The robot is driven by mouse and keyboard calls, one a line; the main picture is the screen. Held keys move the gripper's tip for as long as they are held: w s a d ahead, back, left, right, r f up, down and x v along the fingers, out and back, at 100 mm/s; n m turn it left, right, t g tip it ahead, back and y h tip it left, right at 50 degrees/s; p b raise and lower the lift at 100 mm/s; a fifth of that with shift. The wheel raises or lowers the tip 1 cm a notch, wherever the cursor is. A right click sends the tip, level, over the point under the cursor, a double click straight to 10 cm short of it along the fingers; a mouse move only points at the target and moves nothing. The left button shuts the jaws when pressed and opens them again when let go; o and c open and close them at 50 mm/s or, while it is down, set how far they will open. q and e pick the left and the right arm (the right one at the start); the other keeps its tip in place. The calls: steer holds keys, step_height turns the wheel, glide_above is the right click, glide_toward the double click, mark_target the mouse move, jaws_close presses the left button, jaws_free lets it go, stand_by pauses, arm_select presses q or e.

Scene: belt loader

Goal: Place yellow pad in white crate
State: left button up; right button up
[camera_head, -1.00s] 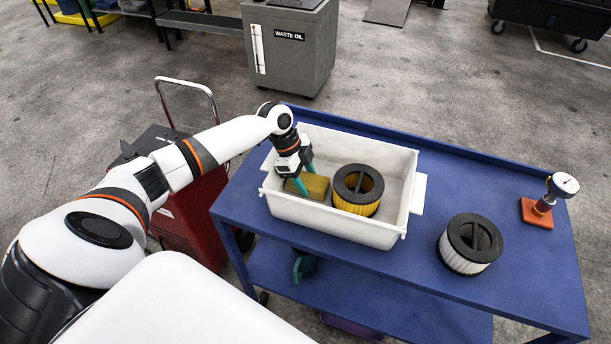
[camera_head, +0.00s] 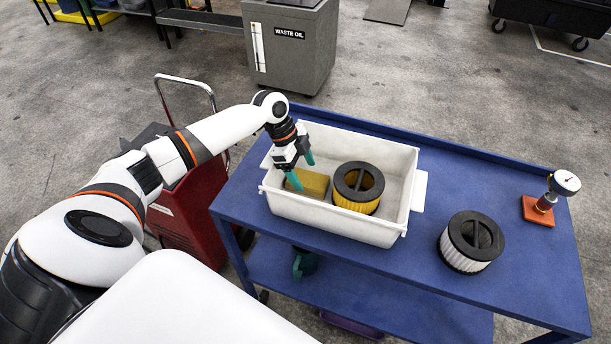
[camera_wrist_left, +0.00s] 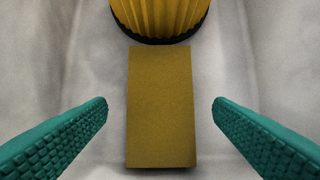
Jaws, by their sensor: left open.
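The yellow pad (camera_head: 313,184) lies inside the white crate (camera_head: 345,224), at its left end. It shows whole in the left wrist view (camera_wrist_left: 161,110), flat on the crate's pale floor. My left gripper (camera_head: 302,172) is open above the pad, its teal fingers apart. In the left wrist view the fingers (camera_wrist_left: 161,108) stand to both sides of the pad with gaps, not touching it. My right gripper is not in view.
A yellow filter with a black top (camera_head: 358,188) stands in the crate beside the pad. A white filter (camera_head: 470,243) and a gauge on an orange base (camera_head: 546,201) stand on the blue cart (camera_head: 400,275). A red machine (camera_head: 190,205) is left of the cart.

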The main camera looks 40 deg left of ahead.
arm_select(q)
steer(key=w+b+v, duration=0.1)
steer(key=v, duration=0.8)
steer(key=shift+s+a+r+b, duration=0.25)
steer(key=shift+s+b, duration=0.15)
steer(key=shift+s, duration=0.1)
